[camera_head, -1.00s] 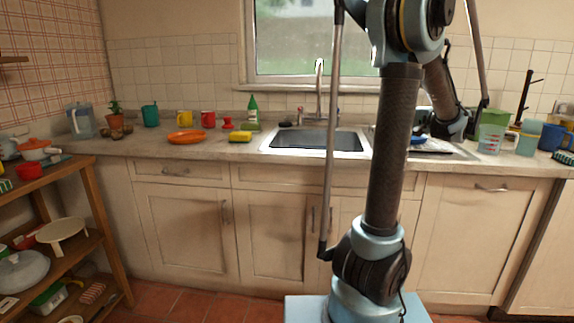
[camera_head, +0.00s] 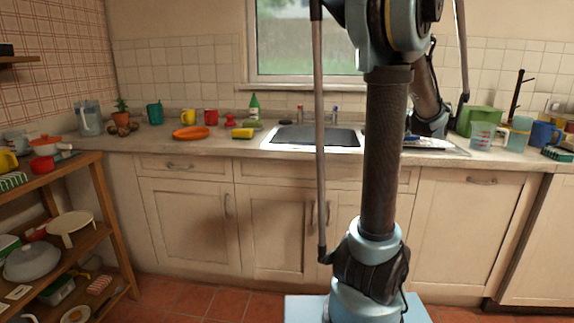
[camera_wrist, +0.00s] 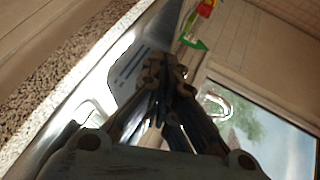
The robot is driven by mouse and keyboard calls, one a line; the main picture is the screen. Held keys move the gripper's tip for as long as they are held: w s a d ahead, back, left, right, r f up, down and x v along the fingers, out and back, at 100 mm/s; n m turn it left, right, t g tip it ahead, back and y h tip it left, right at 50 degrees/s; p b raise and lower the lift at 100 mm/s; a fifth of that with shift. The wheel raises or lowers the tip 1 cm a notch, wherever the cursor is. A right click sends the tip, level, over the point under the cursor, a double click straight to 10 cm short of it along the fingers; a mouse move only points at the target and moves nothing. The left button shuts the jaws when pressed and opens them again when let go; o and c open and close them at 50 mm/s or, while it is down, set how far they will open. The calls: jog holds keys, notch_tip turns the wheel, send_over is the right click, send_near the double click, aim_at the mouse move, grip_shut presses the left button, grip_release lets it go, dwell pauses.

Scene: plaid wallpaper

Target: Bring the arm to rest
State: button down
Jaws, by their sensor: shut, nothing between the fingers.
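My gripper (camera_wrist: 166,78) shows in the wrist view with its fingers drawn together and nothing between them. It is over the counter and sink area, with the window beyond on the right. In the head view my arm stands upright in front of the counter and its far part bends down behind, near the right side of the sink (camera_head: 283,136). The gripper itself is not clearly visible there.
The counter (camera_head: 225,150) holds an orange plate (camera_head: 190,133), a yellow sponge (camera_head: 242,133), a green bottle (camera_head: 254,107) and several mugs. Cups and a green box (camera_head: 480,121) stand at the right. A wooden shelf (camera_head: 112,220) with dishes is at left. Floor before the cabinets is clear.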

jog(key=s+a+f+n+g+h, duration=0.3)
jog(key=s+a+f+g+h, duration=0.15)
jog(key=s+a+f, duration=0.8)
jog(key=s+f+n+g+h, duration=0.1)
jog(key=s+f+n+h, duration=0.1)
jog(key=s+f, duration=0.3)
jog(key=s+f+n+g+h, duration=0.2)
jog(key=s+f, duration=0.4)
jog(key=s, duration=0.6)
jog(key=shift+s+d+f+h, duration=0.35)
jog(key=shift+d+h, duration=0.1)
jog(key=shift+h, duration=0.4)
